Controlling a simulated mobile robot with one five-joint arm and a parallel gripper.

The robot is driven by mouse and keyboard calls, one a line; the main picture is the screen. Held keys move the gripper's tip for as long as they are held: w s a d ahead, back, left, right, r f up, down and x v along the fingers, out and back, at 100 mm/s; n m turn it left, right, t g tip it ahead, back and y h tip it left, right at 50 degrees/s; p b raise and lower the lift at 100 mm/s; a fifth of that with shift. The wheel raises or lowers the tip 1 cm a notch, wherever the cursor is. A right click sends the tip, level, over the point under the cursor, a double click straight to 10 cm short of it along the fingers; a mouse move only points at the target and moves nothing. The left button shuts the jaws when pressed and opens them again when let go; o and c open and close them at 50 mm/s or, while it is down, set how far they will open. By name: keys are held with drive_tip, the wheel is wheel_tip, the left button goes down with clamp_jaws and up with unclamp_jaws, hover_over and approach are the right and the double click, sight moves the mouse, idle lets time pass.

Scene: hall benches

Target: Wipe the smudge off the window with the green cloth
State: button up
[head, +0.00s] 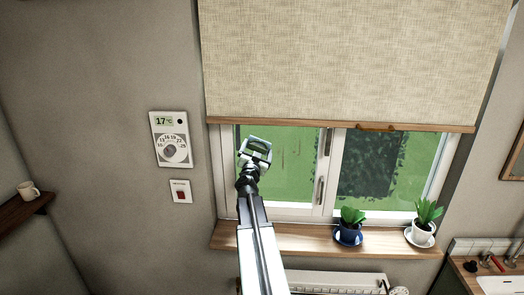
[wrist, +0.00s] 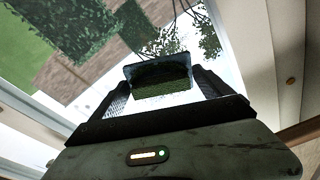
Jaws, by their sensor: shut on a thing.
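My gripper (head: 256,147) is raised in front of the left pane of the window (head: 290,190), near its left frame. In the wrist view, my gripper (wrist: 160,72) is shut on the green cloth (wrist: 161,86), a dark green piece between the fingers. The cloth is hard to make out in the head view. Thin, dark streaks (head: 283,158) show on the left pane, just right of my gripper; I cannot tell whether they are the smudge. I cannot tell whether the cloth touches the glass.
A beige blind (head: 350,60) covers the window's top. A blue-potted plant (head: 350,226) and a white-potted plant (head: 424,222) stand on the wooden sill (head: 285,240). A thermostat (head: 171,139) and a red switch (head: 181,191) are on the left wall. A radiator (head: 330,281) is below.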

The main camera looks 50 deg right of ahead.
sight(280, 154)
drive_tip(key=shift+w+a, duration=0.55)
drive_tip(key=shift+w, duration=0.25)
drive_tip(key=shift+s+d+f+b, duration=0.55)
drive_tip(key=shift+s+d, duration=0.05)
drive_tip(key=shift+s, duration=0.2)
drive_tip(key=shift+s+d+f+b, duration=0.5)
drive_tip(key=shift+s+d, duration=0.05)
drive_tip(key=shift+s, duration=0.25)
drive_tip(key=shift+s+d, duration=1.45)
drive_tip(key=shift+s, duration=0.6)
drive_tip(key=shift+s+d, duration=1.5)
drive_tip(key=shift+s, duration=0.6)
drive_tip(key=shift+s+d, duration=1.45)
drive_tip(key=shift+s, duration=0.6)
wheel_tip(280, 154, down, 2)
drive_tip(key=shift+f+b, duration=0.1)
drive_tip(key=shift+b, duration=1.05)
drive_tip(key=shift+w+a, duration=0.15)
drive_tip(key=shift+w, duration=0.15)
drive_tip(key=shift+w+a, duration=1.1)
drive_tip(key=shift+w, duration=0.3)
drive_tip(key=shift+w+a, duration=1.05)
drive_tip(key=shift+w, duration=0.35)
drive_tip(key=shift+w, duration=0.1)
